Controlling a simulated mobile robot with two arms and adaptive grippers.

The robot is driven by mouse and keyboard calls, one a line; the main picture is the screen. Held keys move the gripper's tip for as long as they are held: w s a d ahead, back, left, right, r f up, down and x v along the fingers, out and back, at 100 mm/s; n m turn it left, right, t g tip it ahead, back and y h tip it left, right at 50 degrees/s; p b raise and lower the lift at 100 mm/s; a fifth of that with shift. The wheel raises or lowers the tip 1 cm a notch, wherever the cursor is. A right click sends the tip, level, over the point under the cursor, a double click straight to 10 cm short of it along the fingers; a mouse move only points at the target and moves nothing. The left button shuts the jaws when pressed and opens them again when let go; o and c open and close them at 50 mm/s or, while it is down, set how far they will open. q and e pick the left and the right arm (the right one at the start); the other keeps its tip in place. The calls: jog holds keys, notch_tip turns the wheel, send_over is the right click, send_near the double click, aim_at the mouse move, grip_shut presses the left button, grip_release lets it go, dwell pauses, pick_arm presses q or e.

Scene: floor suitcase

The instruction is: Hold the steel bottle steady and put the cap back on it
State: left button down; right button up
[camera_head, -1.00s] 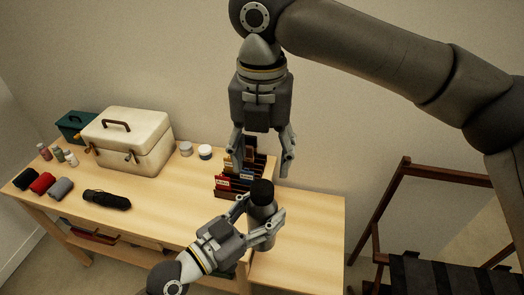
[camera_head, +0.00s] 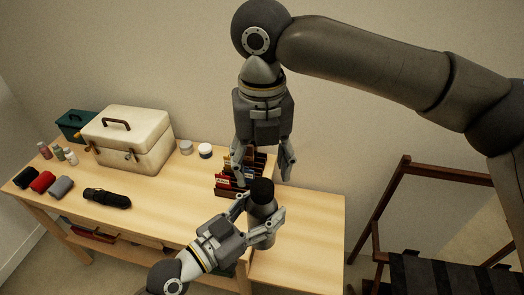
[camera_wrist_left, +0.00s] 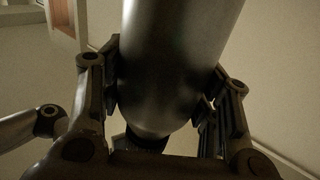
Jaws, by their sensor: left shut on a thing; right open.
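The steel bottle (camera_head: 263,222) is dark grey and stands upright in the head view, above the front part of the table. My left gripper (camera_head: 260,214) is shut around its body, and the left wrist view shows the bottle (camera_wrist_left: 175,65) between the fingers. The black cap (camera_head: 262,189) sits at the bottle's top; I cannot tell whether it is fully seated. My right gripper (camera_head: 263,174) points down, open, just above and around the cap's level, with a finger on each side in the picture. Contact with the cap is not visible.
A rack of small coloured boxes (camera_head: 228,184) stands right behind the bottle. A cream case (camera_head: 135,140), a teal box (camera_head: 74,125), small jars (camera_head: 205,151), rolled cloths (camera_head: 42,182) and a black umbrella (camera_head: 107,199) lie to the left. The table's right end (camera_head: 310,235) is clear.

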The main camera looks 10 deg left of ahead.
aim_at(262, 185)
jog(key=shift+f, duration=2.6)
jog(key=shift+c, duration=0.5)
